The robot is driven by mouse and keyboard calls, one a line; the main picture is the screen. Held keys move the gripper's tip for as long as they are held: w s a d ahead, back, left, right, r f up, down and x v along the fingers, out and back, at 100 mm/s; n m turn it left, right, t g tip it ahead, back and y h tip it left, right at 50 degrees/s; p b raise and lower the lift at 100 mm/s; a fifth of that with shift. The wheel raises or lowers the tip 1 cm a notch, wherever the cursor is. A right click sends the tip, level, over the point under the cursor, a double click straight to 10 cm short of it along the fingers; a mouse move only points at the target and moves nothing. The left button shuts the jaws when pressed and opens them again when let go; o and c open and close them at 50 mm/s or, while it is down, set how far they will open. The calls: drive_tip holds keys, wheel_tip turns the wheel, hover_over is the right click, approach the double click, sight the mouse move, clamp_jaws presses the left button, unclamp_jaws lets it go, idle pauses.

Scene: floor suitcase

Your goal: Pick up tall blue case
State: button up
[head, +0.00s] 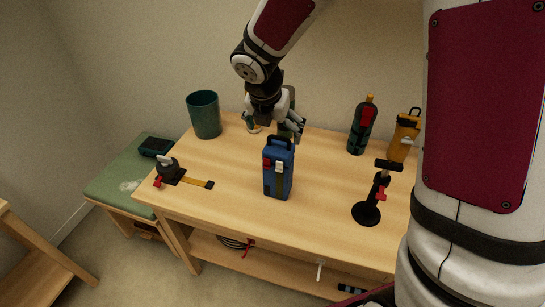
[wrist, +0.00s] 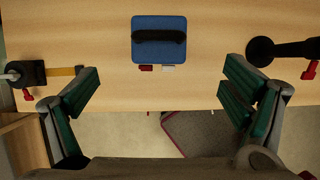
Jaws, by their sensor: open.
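The tall blue case (head: 278,170) stands upright on the wooden table, with a black handle on top and red and white latches on its front. In the wrist view the blue case (wrist: 159,52) is seen from above, its black handle running left to right. My gripper (head: 291,130) is above and just behind the case in the head view. In the wrist view my gripper (wrist: 162,95) is open, its green-padded fingers wide apart, with nothing between them. The case lies beyond the fingertips, between their lines. I cannot tell the exact height gap.
On the wooden table (head: 225,170) are a dark green bin (head: 204,114), a black clamp-like tool with yellow strap (head: 170,172), a dark bottle (head: 362,127), an orange bottle (head: 403,138) and a black stand (head: 367,212). A small item and an olive object stand behind my gripper. Table around the case is clear.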

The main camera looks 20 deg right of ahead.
sight(278, 148)
drive_tip(key=b+x, duration=0.1)
drive_tip(key=x, duration=1.2)
drive_tip(key=shift+a+f, duration=0.1)
drive_tip(key=shift+f, duration=0.05)
drive_tip(key=c, duration=2)
